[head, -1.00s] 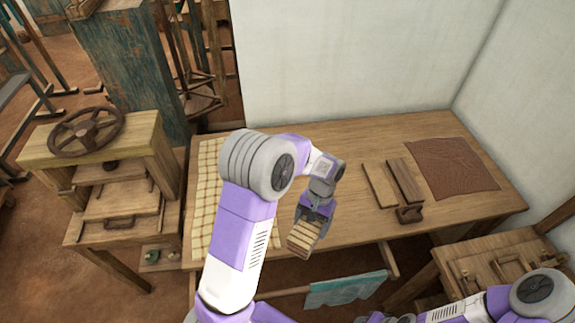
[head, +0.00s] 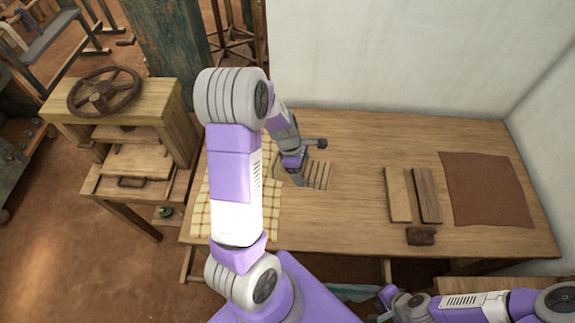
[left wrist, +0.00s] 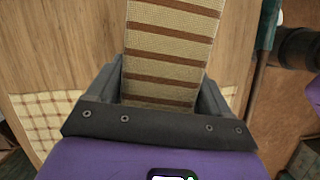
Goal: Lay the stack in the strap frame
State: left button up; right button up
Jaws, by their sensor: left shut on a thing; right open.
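The stack (head: 318,176), cream with brown stripes, is in my left gripper (head: 304,174) above the left-middle of the wooden table. In the left wrist view the stack (left wrist: 170,50) runs out between the two dark fingers, which are shut on its sides. Wood grain shows beyond it; its height over the table is hard to tell. My right gripper (head: 383,301) is at the bottom edge of the head view, open, small and partly cut off. I cannot pick out the strap frame with certainty.
Two boards, a pale one (head: 398,195) and a dark one (head: 428,196), lie right of the stack, with a brown block (head: 421,236) in front. A brown cloth (head: 486,190) lies at the right. A checked cloth (head: 221,219) covers the table's left end. A wheeled press (head: 104,92) stands left.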

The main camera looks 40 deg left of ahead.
pick_arm(q)
jog(key=shift+s+a+f+n+t, duration=0.25)
jog(key=shift+a+n, duration=0.2)
jog(key=shift+n, duration=0.15)
jog(key=shift+s+a+f+n+t, duration=0.2)
jog(key=shift+a+n, duration=0.25)
jog(key=shift+n, duration=0.15)
notch_tip(320, 180, down, 5)
jog(key=shift+w+r+b, duration=0.1)
jog(key=shift+r+b, duration=0.1)
jog(key=shift+b, duration=0.9)
jog(key=shift+f+b, duration=0.75)
jog(key=shift+f, duration=1.55)
jog(key=shift+r, duration=0.1)
